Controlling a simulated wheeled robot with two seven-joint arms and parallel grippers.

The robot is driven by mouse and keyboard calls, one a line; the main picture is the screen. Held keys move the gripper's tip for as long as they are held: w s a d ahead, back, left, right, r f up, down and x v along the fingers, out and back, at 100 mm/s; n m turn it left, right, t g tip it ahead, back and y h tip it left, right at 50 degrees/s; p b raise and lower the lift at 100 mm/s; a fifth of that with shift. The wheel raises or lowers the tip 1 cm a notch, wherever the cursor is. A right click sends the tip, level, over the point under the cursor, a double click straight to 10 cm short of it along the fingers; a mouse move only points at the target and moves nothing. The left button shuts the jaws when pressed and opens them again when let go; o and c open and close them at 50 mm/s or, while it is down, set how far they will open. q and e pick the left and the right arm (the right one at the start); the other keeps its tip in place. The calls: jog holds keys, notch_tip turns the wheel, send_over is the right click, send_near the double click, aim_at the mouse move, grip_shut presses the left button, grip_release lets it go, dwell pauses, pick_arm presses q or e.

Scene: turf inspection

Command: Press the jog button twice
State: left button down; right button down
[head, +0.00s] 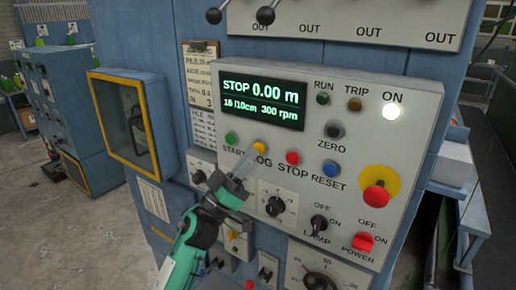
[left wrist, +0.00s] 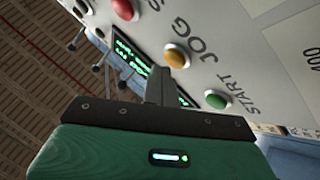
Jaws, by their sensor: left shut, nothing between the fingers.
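The orange-yellow jog button (head: 258,145) sits on the grey control panel (head: 330,98), between the green start button (head: 231,138) and the red stop button (head: 292,157). My left gripper (head: 245,161) is shut and empty, its tips close to the jog button at its lower left. In the left wrist view the closed fingers (left wrist: 159,82) point toward the panel beside the jog button (left wrist: 176,57). I cannot tell whether they touch it. The display (head: 263,96) reads STOP, 0.00 m and 300 rpm. My right gripper is not in view.
The ON lamp (head: 390,111) is lit white. A blue reset button (head: 331,168), a black zero button (head: 335,129) and a red emergency knob (head: 376,195) on yellow stand to the right. Rotary knobs (head: 275,206) lie below. A yellow-framed box (head: 103,118) projects at left.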

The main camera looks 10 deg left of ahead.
pick_arm(q)
jog(key=shift+w, duration=0.15)
jog(key=shift+w+d, duration=0.2)
jog(key=shift+w, duration=0.25)
dwell(0.8)
dwell(0.4)
jog(key=shift+s+a+p, duration=0.3)
jog(key=shift+s+p, duration=0.15)
jog(key=shift+s, duration=0.4)
jog(key=s, duration=0.1)
jog(key=s+a+p, duration=0.1)
jog(key=s, duration=0.2)
jog(key=shift+s+a, duration=0.3)
jog(key=shift+s, duration=0.05)
